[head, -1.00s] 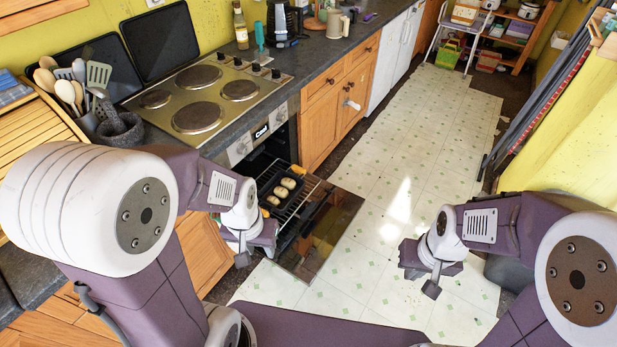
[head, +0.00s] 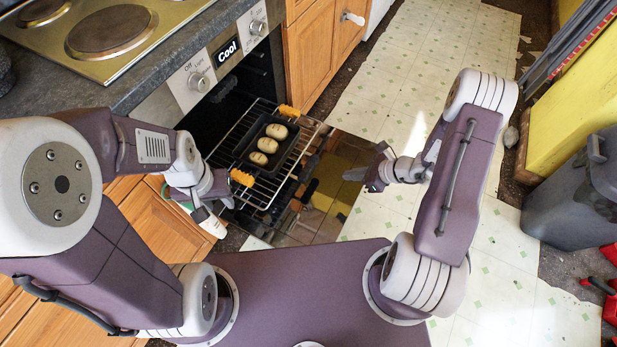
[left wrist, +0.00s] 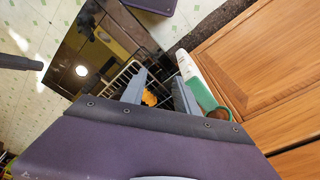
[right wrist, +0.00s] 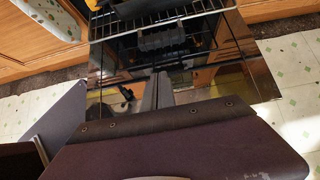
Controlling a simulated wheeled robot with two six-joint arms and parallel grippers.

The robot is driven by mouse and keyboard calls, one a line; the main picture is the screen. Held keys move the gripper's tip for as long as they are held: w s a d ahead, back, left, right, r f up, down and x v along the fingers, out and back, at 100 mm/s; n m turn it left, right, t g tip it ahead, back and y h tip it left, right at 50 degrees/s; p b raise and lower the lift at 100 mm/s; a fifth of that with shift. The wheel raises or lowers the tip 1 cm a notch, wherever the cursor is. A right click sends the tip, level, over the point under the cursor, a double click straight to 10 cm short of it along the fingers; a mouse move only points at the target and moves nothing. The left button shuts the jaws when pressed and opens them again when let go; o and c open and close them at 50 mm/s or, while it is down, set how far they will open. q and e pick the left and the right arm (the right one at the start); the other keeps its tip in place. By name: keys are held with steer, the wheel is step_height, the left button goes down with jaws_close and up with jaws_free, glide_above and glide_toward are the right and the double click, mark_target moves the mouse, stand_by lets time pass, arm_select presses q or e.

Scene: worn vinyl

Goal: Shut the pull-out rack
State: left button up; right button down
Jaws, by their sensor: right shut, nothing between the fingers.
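The pull-out rack (head: 301,146) is a wire shelf drawn out of the oven over the lowered glass door (head: 338,185). A dark tray (head: 243,150) with three pale loaves (head: 268,145) sits on it. Orange grips (head: 289,111) are on its two side edges. My left gripper (head: 218,192) is open and empty beside the near side edge, close to the near grip (head: 241,178). In the left wrist view that grip (left wrist: 149,98) shows between the spread fingers. My right gripper (head: 352,175) is shut and empty, apart from the rack's front edge; the rack (right wrist: 180,20) lies ahead in the right wrist view.
The oven panel (head: 228,55) and wooden cabinets (head: 165,235) flank the rack. A white and green object (left wrist: 205,85) is beside my left gripper. A grey bin (head: 575,195) stands at right. The vinyl floor (head: 390,75) is open beyond the door.

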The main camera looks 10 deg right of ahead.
steer(key=b, duration=0.5)
glide_toward(311, 172)
steer(key=x, duration=0.6)
steer(key=shift+f, duration=0.2)
